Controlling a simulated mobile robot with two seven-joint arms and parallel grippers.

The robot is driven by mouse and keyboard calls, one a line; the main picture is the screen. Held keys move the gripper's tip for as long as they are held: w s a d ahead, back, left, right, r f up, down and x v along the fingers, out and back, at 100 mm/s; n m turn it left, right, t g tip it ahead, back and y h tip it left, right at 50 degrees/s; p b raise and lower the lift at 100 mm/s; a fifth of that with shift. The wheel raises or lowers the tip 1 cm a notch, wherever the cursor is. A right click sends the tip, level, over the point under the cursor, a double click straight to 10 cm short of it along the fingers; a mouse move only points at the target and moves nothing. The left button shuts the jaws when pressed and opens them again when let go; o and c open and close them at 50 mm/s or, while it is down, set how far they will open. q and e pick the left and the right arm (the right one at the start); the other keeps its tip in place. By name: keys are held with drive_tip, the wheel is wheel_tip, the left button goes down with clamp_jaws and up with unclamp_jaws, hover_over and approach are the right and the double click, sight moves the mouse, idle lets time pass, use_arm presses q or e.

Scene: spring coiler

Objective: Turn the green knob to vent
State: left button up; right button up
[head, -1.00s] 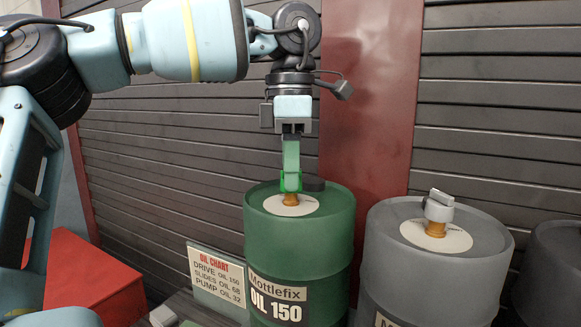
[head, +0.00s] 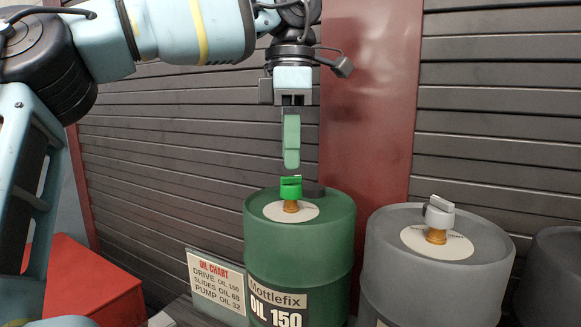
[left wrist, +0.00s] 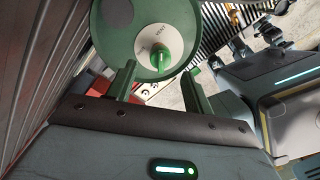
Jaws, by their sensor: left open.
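The green knob (head: 291,188) sits on a brass stem in the white disc (head: 305,210) on top of the green drum (head: 258,235), marked Mottlefix OIL 150. In the left wrist view the knob (left wrist: 160,58) lies between my fingers' lines, and the disc (left wrist: 150,42) carries the word VENT. I cannot tell surely whether the knob points at that word. My left gripper (head: 291,166) points straight down, open and empty, a little above the knob and apart from it. It also shows in the left wrist view (left wrist: 158,70). My right gripper is not in view.
A grey drum (head: 385,260) with a grey knob (head: 439,212) stands to the right, with another dark drum (head: 550,265) beyond. A black cap (head: 314,191) sits behind the green knob. An oil chart sign (head: 216,283) and red box (head: 85,285) are at left. A slatted wall stands behind.

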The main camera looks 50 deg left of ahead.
sight(290, 182)
use_arm(q)
drive_tip(key=shift+a+r, duration=0.1)
drive_tip(key=shift+r, duration=1.65)
drive_tip(key=shift+f, duration=0.1)
